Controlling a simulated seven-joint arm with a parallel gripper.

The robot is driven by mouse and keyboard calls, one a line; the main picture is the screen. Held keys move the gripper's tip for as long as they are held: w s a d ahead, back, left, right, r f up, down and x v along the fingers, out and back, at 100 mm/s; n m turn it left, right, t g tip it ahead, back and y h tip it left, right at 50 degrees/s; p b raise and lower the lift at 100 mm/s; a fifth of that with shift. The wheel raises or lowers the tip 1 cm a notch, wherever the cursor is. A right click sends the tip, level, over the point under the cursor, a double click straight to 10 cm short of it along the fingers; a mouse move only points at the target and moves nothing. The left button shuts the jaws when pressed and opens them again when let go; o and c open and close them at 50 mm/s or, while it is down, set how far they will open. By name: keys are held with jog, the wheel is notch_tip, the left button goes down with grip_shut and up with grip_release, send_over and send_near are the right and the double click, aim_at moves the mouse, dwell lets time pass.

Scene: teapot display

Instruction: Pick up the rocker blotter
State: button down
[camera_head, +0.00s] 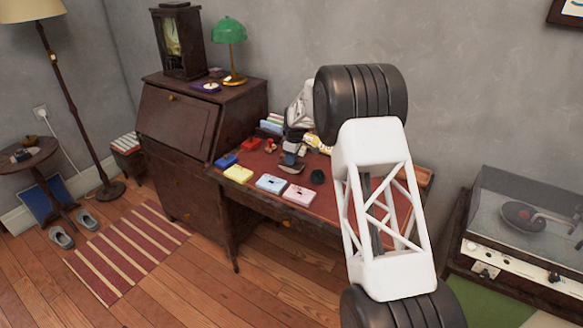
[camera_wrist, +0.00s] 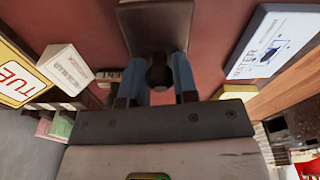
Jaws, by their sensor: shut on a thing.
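The rocker blotter (camera_wrist: 155,27) shows in the wrist view as a dark brown block with a round dark knob. My gripper (camera_wrist: 158,88) has its two blue-lined fingers closed on either side of this knob. In the head view, my gripper (camera_head: 292,152) is over the red-topped desk, with the dark blotter (camera_head: 291,166) just below it. I cannot tell whether the blotter touches the desk top. My fingers partly hide the knob.
The desk top (camera_head: 255,163) holds a light blue box (camera_head: 271,183), a pink box (camera_head: 299,195), a yellow block (camera_head: 238,174) and a small dark round object (camera_head: 317,177). A record player (camera_head: 525,215) stands at right.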

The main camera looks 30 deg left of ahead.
jog(key=shift+r, duration=0.25)
jog(key=shift+r, duration=1.6)
jog(key=shift+s+d+r, duration=0.25)
jog(key=shift+s+d, duration=1.5)
jog(key=shift+s, duration=0.25)
jog(key=shift+s+d+r, duration=0.2)
jog(key=shift+s+d, duration=1.6)
jog(key=shift+s, duration=0.15)
jog(key=shift+s+d+r, duration=0.25)
jog(key=shift+s+d, duration=1.5)
jog(key=shift+s, duration=0.25)
jog(key=c, duration=1.5)
grip_release()
jog(key=shift+c, duration=1.3)
jog(key=s+a+r, duration=0.1)
jog(key=a+r, duration=0.2)
jog(key=a, duration=0.8)
jog(key=shift+s+a+r, duration=0.25)
jog(key=shift+s+r, duration=0.05)
jog(key=shift+r, duration=0.1)
